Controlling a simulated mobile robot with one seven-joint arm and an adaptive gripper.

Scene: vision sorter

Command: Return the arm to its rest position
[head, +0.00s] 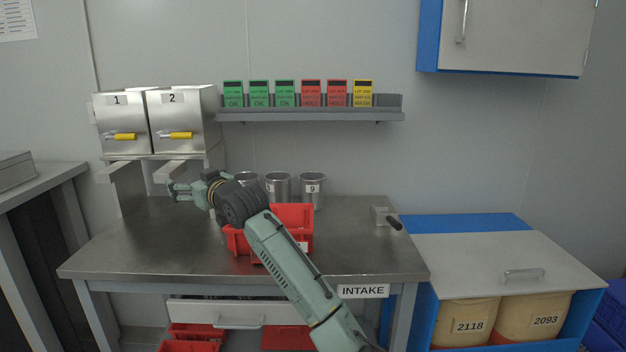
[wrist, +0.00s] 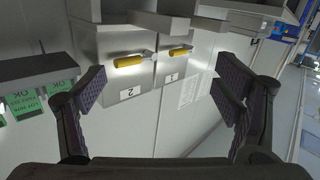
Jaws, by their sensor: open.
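My gripper (head: 182,190) is at the end of my green arm, above the left part of the steel table (head: 360,248), below the two steel cabinets. In the wrist view my gripper (wrist: 160,98) has its dark fingers spread wide, with nothing between them. Cabinet 1 (head: 121,108) and cabinet 2 (head: 184,105) have yellow handles and look closed. The wrist view shows cabinet 2 (wrist: 125,78) and cabinet 1 (wrist: 174,65) upside down beyond the fingers. My arm crosses in front of a red bin (head: 296,217) and hides part of it.
Several metal cups (head: 313,188) stand behind the red bin. A shelf (head: 310,116) on the wall holds green, red and yellow cards. A small device with a black handle (head: 394,223) sits at the table's right. A blue-framed chest (head: 480,245) stands beside the table.

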